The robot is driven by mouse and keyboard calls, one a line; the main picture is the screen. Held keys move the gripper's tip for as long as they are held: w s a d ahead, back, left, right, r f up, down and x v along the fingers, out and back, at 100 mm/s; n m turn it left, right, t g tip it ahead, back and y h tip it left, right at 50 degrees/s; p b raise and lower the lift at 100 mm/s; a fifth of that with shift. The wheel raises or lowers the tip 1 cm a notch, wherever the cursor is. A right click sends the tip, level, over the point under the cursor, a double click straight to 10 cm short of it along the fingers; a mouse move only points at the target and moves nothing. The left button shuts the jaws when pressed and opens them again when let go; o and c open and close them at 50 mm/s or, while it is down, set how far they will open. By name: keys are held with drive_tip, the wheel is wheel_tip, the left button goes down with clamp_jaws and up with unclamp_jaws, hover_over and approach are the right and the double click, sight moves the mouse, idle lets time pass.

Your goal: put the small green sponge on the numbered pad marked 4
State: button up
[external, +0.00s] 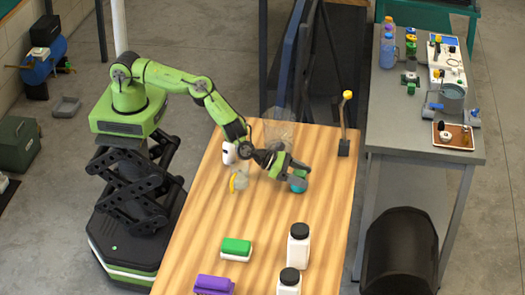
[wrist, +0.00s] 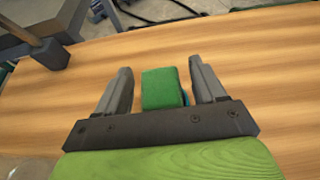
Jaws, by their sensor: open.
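In the wrist view a small green block, which looks like the small green sponge (wrist: 164,88), lies between the two fingers of my gripper (wrist: 160,66). The fingers are open, with a visible gap on each side of it. A teal edge shows at its right side. In the external view my gripper (external: 295,175) is low over the wooden table, and a teal patch (external: 298,185) shows at its fingertips; the sponge is mostly hidden there. A larger green and white sponge (external: 237,248) lies nearer the front. I cannot make out a pad marked 4.
A purple sponge (external: 213,285) and two white bottles with black lids (external: 299,245) (external: 289,282) stand toward the table's front. A yellow-topped post on a black base (external: 344,147) is at the right edge. A cluttered grey bench (external: 400,135) stands to the right.

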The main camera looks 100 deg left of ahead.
drive_tip(key=p+v, duration=0.1)
drive_tip(key=v, duration=0.1)
drive_tip(key=p+v, duration=0.2)
drive_tip(key=v, duration=0.1)
drive_tip(key=shift+s+r, duration=0.1)
drive_tip(key=shift+r, duration=0.25)
wheel_tip(320, 180, up, 6)
drive_tip(key=p, duration=0.2)
wheel_tip(320, 180, up, 20)
drive_tip(key=m+g+h, duration=0.2)
drive_tip(key=m+h, duration=0.2)
drive_tip(key=m, duration=1.5)
hover_over(299, 173)
drive_tip(key=s+d, duration=0.2)
drive_tip(key=s, duration=1)
drive_tip(key=s+a+r+m+g+y, duration=0.1)
drive_tip(key=s+a+r+m+y, duration=0.1)
drive_tip(key=s+a+r+m, duration=0.45)
drive_tip(key=s+a+r+m+g+y, duration=0.15)
drive_tip(key=s+a+m, duration=0.25)
drive_tip(key=s+a, duration=0.6)
drive_tip(key=s+a+f+m+g, duration=0.1)
drive_tip(key=s+a+m, duration=0.2)
drive_tip(key=s, duration=0.8)
drive_tip(key=s+a+f+m+g, duration=0.1)
drive_tip(key=s+a+m+g, duration=0.1)
drive_tip(key=s, duration=0.9)
drive_tip(key=shift+s+a+f+m, duration=0.2)
drive_tip(key=shift+a+f+m, duration=0.2)
drive_tip(key=shift+a+m, duration=0.4)
